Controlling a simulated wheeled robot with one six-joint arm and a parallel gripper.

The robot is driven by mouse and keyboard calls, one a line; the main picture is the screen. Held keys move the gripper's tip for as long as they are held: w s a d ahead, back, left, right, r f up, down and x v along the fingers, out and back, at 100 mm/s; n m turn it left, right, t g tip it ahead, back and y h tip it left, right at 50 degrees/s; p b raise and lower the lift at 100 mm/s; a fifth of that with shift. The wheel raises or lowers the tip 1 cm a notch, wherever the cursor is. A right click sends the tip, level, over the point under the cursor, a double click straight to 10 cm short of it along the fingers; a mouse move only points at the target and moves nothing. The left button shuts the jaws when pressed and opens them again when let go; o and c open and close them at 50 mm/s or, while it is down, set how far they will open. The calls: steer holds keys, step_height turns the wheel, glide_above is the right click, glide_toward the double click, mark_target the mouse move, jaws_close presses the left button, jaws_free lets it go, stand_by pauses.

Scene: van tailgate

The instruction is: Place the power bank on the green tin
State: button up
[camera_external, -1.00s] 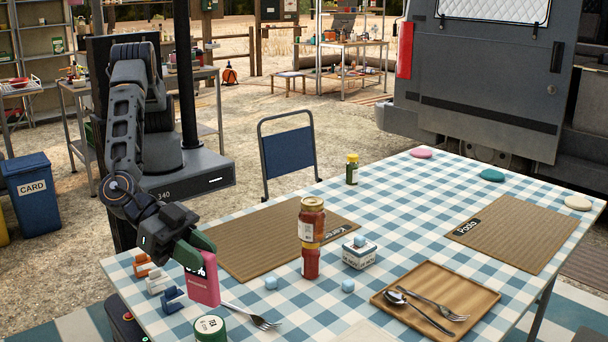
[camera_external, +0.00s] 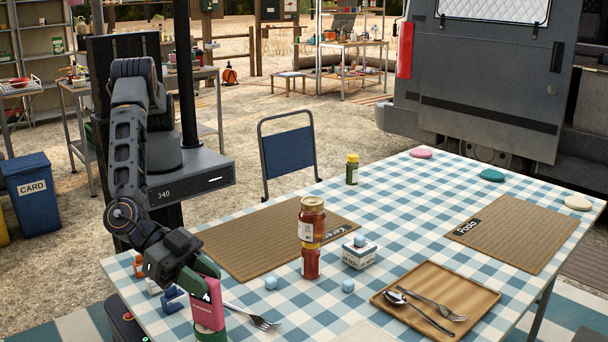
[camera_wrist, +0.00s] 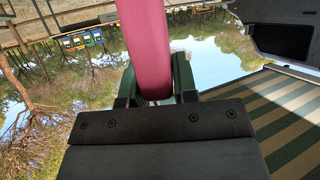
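The pink power bank (camera_external: 209,312) is upright between the green fingers of my gripper (camera_external: 198,276), above the table's near left corner. In the wrist view, the power bank (camera_wrist: 146,45) is a pink bar gripped between the green fingers (camera_wrist: 157,88). The green tin (camera_external: 207,337) stands directly below it in the outside view. The power bank covers the tin's lid, and only part of the tin's side shows. I cannot tell whether the two touch.
Orange, white and blue clips (camera_external: 172,299) lie left of the tin. A fork (camera_external: 253,317) lies just right. Stacked jars (camera_external: 312,236), a small white box (camera_external: 360,256) and a wooden tray (camera_external: 435,284) with cutlery stand farther right.

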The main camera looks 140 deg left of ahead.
steer(key=o, duration=0.4)
steer(key=shift+r, duration=0.15)
steer(key=v, duration=1.1)
steer(key=s+a+r+m+h, duration=0.2)
steer(key=a+r+h, duration=0.15)
steer(key=r, duration=0.35)
steer(key=s+a+r+m+h, duration=0.2)
steer(key=a+r+h, duration=0.1)
steer(key=r+h, duration=0.3)
steer(key=s+a+g+y, duration=0.1)
steer(key=s+a+g, duration=0.2)
steer(key=s+a, duration=0.3)
steer(key=s+a+g+y, duration=0.2)
steer(key=s+a, duration=0.3)
steer(key=s, duration=0.6)
steer(key=s+a+f+g+y, duration=0.1)
steer(key=s+a+g, duration=0.2)
steer(key=s+a, duration=0.3)
steer(key=shift+s+a+g+y+b, duration=0.15)
steer(key=shift+s+g, duration=0.05)
steer(key=shift+s, duration=0.4)
steer(key=shift+s+a+g+y+b, duration=0.1)
steer(key=shift+s+a+g+b, duration=0.1)
steer(key=shift+s, duration=0.35)
steer(key=shift+d, duration=0.1)
